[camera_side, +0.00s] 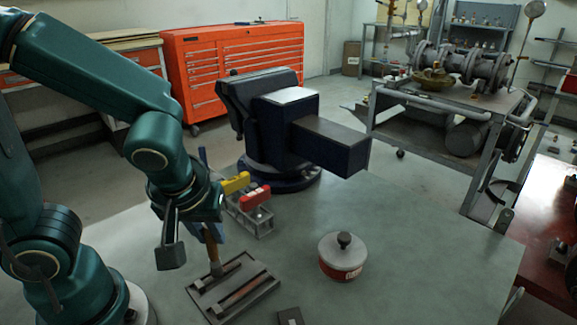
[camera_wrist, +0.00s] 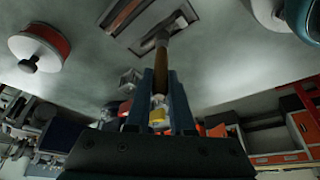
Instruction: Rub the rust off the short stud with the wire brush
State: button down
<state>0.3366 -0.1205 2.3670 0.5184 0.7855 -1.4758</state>
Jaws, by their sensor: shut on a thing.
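My gripper (camera_side: 208,226) is shut on an upright wooden-handled tool, which I take to be the wire brush (camera_side: 212,250). It hangs with its grey lower end at the tray (camera_side: 196,291); I cannot tell whether it touches. In the wrist view the brown handle (camera_wrist: 154,62) stands between the two blue fingers (camera_wrist: 160,88), its far end over the tray (camera_wrist: 119,42). Another wooden-handled tool (camera_side: 243,291) lies in the tray. I cannot make out the short stud or its rust in either view.
A dark blue vise (camera_side: 335,145) stands at the back of the bench. A round red-and-white tin (camera_side: 343,257) stands right of the tray. The bench (camera_side: 430,225) is clear further right.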

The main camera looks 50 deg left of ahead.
jog(key=shift+s, duration=1.25)
notch_tip(320, 180, up, 8)
jog(key=shift+r, duration=0.15)
